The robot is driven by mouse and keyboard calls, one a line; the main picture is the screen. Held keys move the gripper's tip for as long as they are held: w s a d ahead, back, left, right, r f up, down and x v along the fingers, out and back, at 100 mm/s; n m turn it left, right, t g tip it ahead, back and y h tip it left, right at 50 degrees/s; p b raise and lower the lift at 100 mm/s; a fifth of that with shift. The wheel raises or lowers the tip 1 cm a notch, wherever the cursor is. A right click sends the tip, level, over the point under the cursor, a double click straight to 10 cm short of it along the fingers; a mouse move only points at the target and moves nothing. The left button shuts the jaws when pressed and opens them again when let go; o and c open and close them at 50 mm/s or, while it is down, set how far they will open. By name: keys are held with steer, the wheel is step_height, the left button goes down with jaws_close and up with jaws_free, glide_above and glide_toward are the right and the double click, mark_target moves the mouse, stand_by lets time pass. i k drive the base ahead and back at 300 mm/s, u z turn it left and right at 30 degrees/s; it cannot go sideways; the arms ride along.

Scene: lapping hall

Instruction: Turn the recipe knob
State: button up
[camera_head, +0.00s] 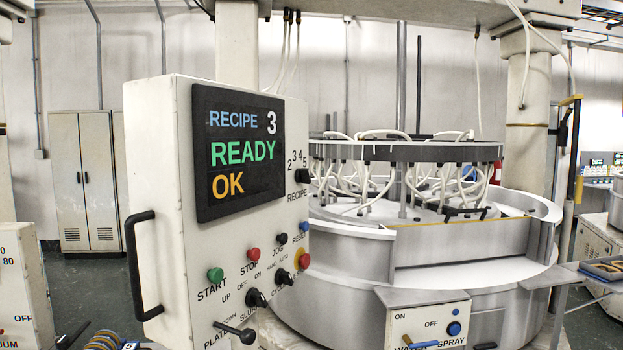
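The recipe knob (302,176) is a small black knob at the right edge of the control box's front face. The numbers 2, 3, 4 and 5 arc above it and the word RECIPE stands below it. Its pointer is too small to read. The screen (240,150) to its left shows RECIPE 3 in blue and white, READY in green and OK in orange. My gripper is not in view, and nothing is seen touching the knob.
The white control box (160,220) has a black handle (140,265) on its left side. Lower on its face are a green button (215,274), a red button (253,254), and other switches. A big round lapping machine (420,250) stands close behind at right.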

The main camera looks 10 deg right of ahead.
mark_target(302, 177)
steer(key=z, duration=0.55)
steer(key=k, duration=0.65)
steer(key=z, duration=1.1)
steer(key=i, duration=1.05)
steer(key=z, duration=0.3)
steer(key=i, duration=1.3)
steer(key=u, duration=0.35)
